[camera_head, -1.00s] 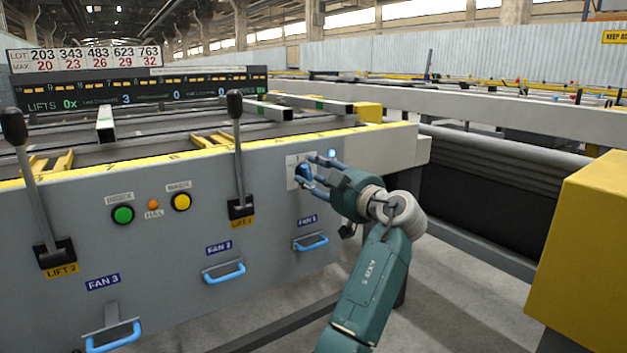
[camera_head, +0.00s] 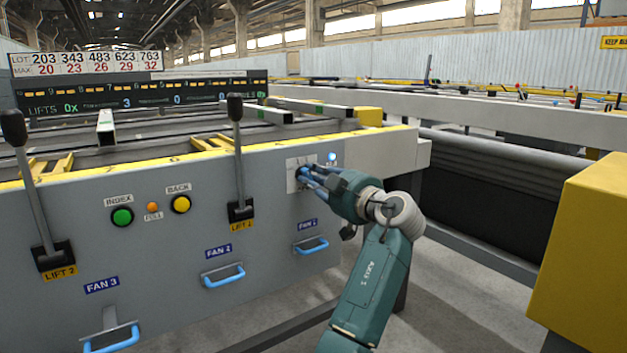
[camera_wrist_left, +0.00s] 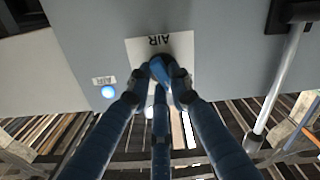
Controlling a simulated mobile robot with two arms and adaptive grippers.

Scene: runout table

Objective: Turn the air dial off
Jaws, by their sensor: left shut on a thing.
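The air dial is a blue knob on a white plate marked AIR (camera_wrist_left: 180,50) on the grey panel front. In the left wrist view the blue dial (camera_wrist_left: 160,68) sits between my fingertips. In the head view the white plate (camera_head: 291,177) shows at the right end of the panel, and the fingers mostly hide the dial. My left gripper (camera_head: 305,175) is shut on the dial, and it also shows in the left wrist view (camera_wrist_left: 165,76). The dial's exact angle is hard to read. My right gripper is not in view.
A lit blue AIR lamp (camera_wrist_left: 108,92) is beside the plate. Left on the panel are the LIFT 1 lever (camera_head: 237,160), a green button (camera_head: 122,217), a yellow button (camera_head: 181,204) and blue fan handles (camera_head: 311,245). A yellow box (camera_head: 590,260) stands at right.

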